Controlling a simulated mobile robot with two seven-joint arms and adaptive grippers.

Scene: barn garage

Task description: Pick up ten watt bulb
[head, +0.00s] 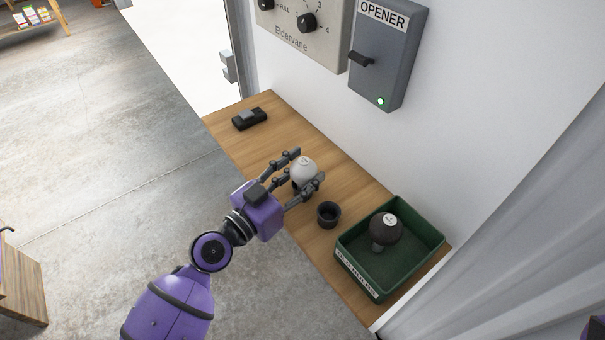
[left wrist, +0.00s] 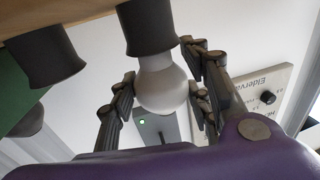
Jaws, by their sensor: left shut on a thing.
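A white round bulb (head: 304,171) with a small unreadable mark on top stands above the wooden bench. My left gripper (head: 306,168) is shut on it, with fingers on both sides of the globe. In the left wrist view, which looks upside down, the white bulb (left wrist: 162,88) sits between my fingers. Its neck meets a dark round holder (left wrist: 147,27); I cannot tell whether it is seated or just clear. A second dark holder (head: 328,214) stands empty beside it and also shows in the wrist view (left wrist: 45,53). The wattage is unreadable.
A green tray (head: 363,280), labelled for old bulbs, holds a dark bulb (head: 386,228). A black device (head: 249,118) lies at the bench's far end. The wall carries a dial panel (head: 300,32) and a grey opener box (head: 386,60) with a green light.

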